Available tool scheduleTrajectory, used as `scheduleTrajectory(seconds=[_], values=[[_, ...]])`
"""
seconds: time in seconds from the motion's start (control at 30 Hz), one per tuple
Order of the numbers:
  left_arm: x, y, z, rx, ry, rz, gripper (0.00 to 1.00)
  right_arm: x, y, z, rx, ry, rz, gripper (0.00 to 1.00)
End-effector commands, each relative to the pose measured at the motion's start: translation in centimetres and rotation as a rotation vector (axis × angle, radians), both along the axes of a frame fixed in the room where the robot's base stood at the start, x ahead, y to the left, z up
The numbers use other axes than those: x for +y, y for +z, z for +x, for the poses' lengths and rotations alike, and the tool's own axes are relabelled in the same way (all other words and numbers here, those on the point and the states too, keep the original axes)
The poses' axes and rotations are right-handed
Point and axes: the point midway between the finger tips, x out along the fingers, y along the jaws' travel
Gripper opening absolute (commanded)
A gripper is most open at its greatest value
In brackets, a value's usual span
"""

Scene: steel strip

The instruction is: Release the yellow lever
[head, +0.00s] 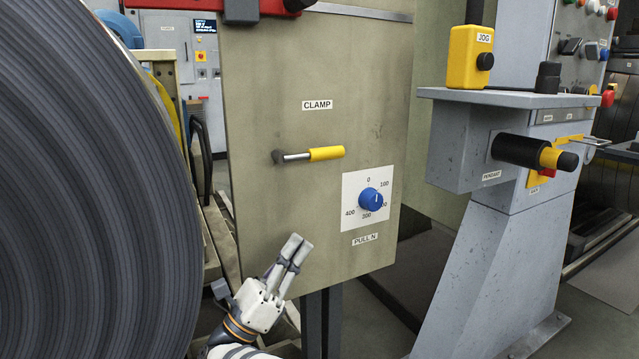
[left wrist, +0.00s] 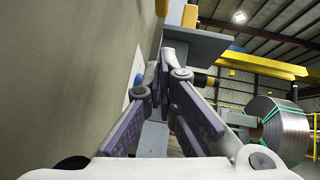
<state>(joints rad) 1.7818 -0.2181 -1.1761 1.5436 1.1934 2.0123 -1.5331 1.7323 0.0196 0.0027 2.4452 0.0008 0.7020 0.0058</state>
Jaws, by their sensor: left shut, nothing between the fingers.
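The yellow lever (head: 326,154) is a yellow-sleeved handle on a short metal rod. It sticks out to the right, almost level, from a dark pivot on the beige panel (head: 260,200), under a CLAMP label (head: 317,105). My left gripper (head: 297,243) is below the lever, in front of the panel's lower part, with its fingers together, pointing up and holding nothing. It is apart from the lever. In the left wrist view the fingers (left wrist: 168,62) show along the panel; the lever is not seen there. My right gripper is not in view.
A blue dial (head: 370,199) on a white scale is right of and below the lever. A large coil of strip (head: 90,200) fills the left. A grey pedestal (head: 490,230) with a yellow JOG box (head: 470,57) stands at the right.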

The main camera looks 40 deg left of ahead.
Motion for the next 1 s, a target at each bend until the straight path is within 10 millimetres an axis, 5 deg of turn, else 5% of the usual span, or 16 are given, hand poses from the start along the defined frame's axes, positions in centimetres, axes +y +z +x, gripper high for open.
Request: scheduleTrajectory(seconds=[0.27, 0.67, 1.0], values=[[-0.1, 1.1, 1.0, -0.002, 0.003, -0.003, 0.0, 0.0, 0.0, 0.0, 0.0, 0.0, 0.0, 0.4], [-1.4, 6.9, 7.0, 0.001, -0.001, -0.003, 0.0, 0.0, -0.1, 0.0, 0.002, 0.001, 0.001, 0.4], [-0.7, 10.7, 7.4, 0.004, 0.002, -0.003, 0.0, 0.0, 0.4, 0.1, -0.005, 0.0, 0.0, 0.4]])
